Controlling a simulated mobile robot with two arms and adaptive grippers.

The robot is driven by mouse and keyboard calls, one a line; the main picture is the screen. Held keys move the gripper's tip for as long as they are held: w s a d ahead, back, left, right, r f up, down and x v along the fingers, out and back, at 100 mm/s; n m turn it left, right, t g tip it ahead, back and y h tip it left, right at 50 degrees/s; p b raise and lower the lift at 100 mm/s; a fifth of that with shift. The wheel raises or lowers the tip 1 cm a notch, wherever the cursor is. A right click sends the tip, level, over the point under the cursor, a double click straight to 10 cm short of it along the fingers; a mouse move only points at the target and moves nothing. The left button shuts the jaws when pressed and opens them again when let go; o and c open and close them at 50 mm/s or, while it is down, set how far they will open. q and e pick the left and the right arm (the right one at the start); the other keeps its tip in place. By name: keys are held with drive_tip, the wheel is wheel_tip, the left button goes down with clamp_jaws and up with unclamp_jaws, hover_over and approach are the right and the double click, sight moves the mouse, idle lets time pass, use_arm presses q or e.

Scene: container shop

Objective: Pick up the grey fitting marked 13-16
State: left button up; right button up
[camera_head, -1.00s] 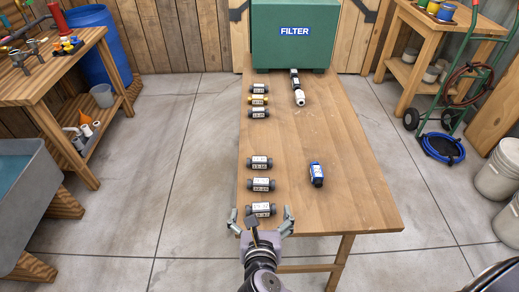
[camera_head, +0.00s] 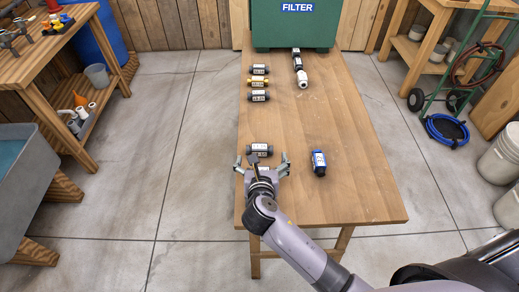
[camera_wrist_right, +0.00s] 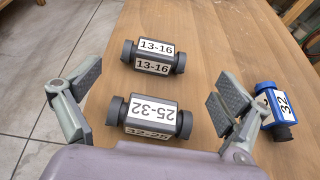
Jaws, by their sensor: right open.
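The grey fitting marked 13-16 (camera_head: 259,150) lies on the left part of the wooden table (camera_head: 330,195), just beyond my right gripper (camera_head: 262,161) in the head view. In the right wrist view the 13-16 fitting (camera_wrist_right: 153,57) is dark grey with a white label, farther out than the fingers. My right gripper (camera_wrist_right: 155,90) is open and empty. My left gripper is not in view.
A blue fitting (camera_head: 318,163) lies to the right. Several more fittings (camera_head: 259,83), one yellow, lie farther back on the left. A black and white piece (camera_head: 300,70) lies before the green FILTER box (camera_head: 296,30). The table's middle is clear.

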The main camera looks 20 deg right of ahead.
sight(259, 149)
drive_tip(key=shift+w+d, duration=0.1)
drive_tip(key=shift+w, duration=0.45)
drive_tip(key=x, duration=0.4)
drive_tip(key=shift+w, duration=0.35)
drive_tip(key=c, duration=1.2)
